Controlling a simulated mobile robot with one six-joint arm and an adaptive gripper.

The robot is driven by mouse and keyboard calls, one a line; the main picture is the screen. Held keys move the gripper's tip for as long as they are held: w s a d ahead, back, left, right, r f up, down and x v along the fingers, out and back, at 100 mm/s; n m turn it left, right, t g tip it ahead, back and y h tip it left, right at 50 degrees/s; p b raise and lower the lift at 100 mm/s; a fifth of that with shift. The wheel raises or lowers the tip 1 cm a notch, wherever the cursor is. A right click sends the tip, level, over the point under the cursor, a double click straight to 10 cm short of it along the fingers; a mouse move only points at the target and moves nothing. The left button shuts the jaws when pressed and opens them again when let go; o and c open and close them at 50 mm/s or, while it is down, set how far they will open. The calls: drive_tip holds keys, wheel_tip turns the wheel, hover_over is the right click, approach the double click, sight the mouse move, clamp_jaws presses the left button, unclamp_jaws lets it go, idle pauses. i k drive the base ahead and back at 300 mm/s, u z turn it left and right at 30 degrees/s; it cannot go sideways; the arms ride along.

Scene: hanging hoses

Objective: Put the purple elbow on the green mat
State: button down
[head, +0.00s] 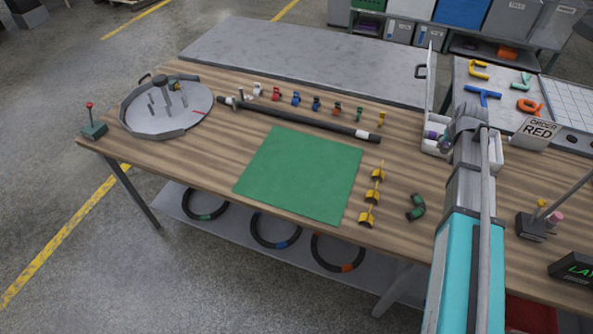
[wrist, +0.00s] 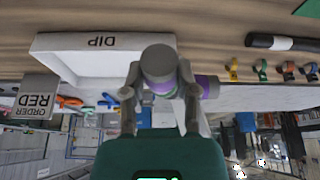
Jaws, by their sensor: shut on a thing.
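The purple elbow is between my gripper's fingers in the wrist view, a bent piece with grey ends (wrist: 158,62) and purple bands (wrist: 209,86). My gripper (wrist: 158,92) is shut on it. In the head view my gripper (head: 441,137) is at the white dip tray (head: 441,151), and only a small purple bit of the elbow (head: 431,134) shows there. I cannot tell whether the elbow touches the tray. The green mat (head: 300,174) lies flat and empty in the middle of the wooden table, left of my gripper. Its corner shows in the wrist view (wrist: 309,9).
A black pipe (head: 300,121) and a row of small coloured clamps lie behind the mat. Yellow clips (head: 376,175) and a dark green elbow (head: 416,206) lie right of it. A round grey fixture (head: 165,112) stands far left. An order sign (head: 539,131) stands right.

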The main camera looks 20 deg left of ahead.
sight(282, 163)
drive_tip(key=u, duration=1.3)
drive_tip(key=k, duration=0.95)
drive_tip(key=i, duration=0.75)
